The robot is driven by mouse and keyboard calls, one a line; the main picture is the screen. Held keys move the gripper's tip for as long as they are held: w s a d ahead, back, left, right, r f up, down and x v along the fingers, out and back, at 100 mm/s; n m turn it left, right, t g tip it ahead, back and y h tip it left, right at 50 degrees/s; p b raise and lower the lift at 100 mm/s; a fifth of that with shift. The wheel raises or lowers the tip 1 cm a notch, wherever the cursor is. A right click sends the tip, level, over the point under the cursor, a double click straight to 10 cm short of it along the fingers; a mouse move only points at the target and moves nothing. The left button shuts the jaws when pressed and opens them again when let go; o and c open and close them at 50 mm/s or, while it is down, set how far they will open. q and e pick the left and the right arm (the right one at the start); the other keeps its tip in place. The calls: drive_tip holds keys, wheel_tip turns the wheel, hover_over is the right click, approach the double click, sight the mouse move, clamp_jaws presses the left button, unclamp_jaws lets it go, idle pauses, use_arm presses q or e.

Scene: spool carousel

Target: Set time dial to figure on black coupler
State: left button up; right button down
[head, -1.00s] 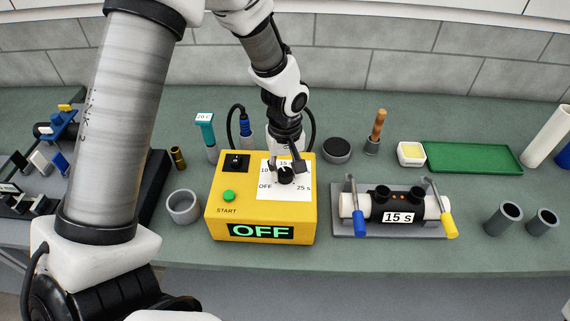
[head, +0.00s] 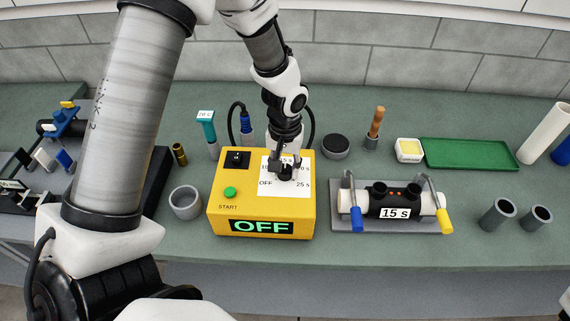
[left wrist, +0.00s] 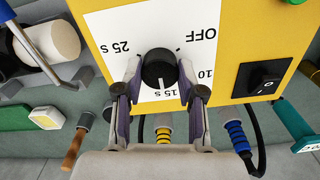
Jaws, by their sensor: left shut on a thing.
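The yellow control box (head: 225,210) has a black round time dial (left wrist: 159,68) on a white scale plate (head: 270,187) with OFF, 10, 15 s and 25 s readable. My left gripper (head: 285,172) reaches down from behind and is shut on the dial, one finger on each side in the left wrist view (left wrist: 159,72). The dial's white mark points towards the 15 s side of the scale. The box's display (head: 262,227) reads OFF. The black coupler (head: 392,203) lies in a clamp fixture and its label reads 15 s. My right gripper is not seen.
A green START button (head: 230,193) and a black switch (head: 237,159) sit left of the dial. A grey cup (head: 185,203) stands left of the box. The fixture with blue and yellow lever handles (head: 446,221) is to its right. A green tray (head: 470,153) lies behind it.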

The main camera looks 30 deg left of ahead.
sight(285, 169)
use_arm(q)
drive_tip(key=shift+s+f, duration=0.1)
drive_tip(key=o, duration=1.1)
drive_tip(key=shift+o, duration=0.2)
wheel_tip(285, 169, up, 12)
